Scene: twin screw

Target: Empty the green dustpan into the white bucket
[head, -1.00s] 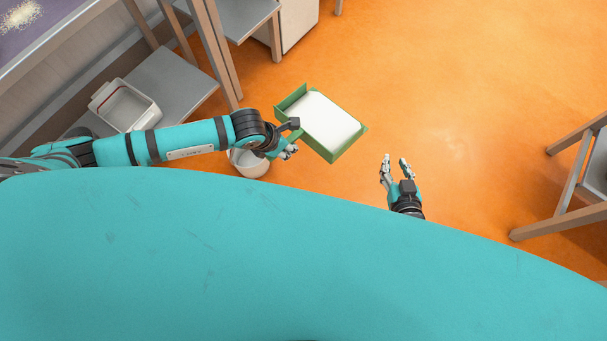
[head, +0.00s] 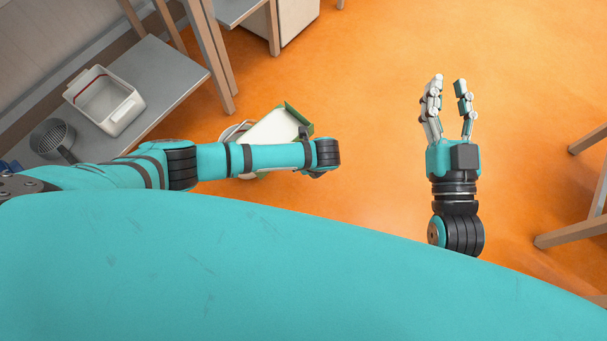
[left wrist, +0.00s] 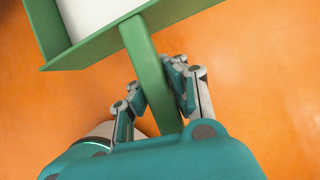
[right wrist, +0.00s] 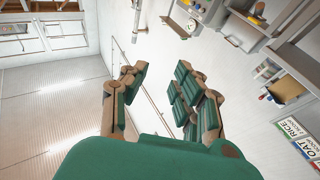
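The green dustpan (head: 303,119) is left of centre in the head view, partly behind my left forearm. A flat white area (head: 273,126) shows inside it; I cannot tell whether this is material or the pan's floor. In the left wrist view its green handle (left wrist: 148,72) runs between the fingers of my left gripper (left wrist: 158,88), which is shut on it. The white bucket (head: 233,131) shows only as a rim at the dustpan's left side; the dustpan and my arm hide the rest. My right gripper (head: 449,83) is open and empty, fingers pointing up the picture.
A grey shelf (head: 168,75) at the left holds a white bin (head: 118,112) and a grey perforated container (head: 52,138). Wooden legs (head: 212,60) stand beside it. Another wooden-legged piece (head: 575,233) is at the right edge. The orange floor (head: 390,70) between is clear.

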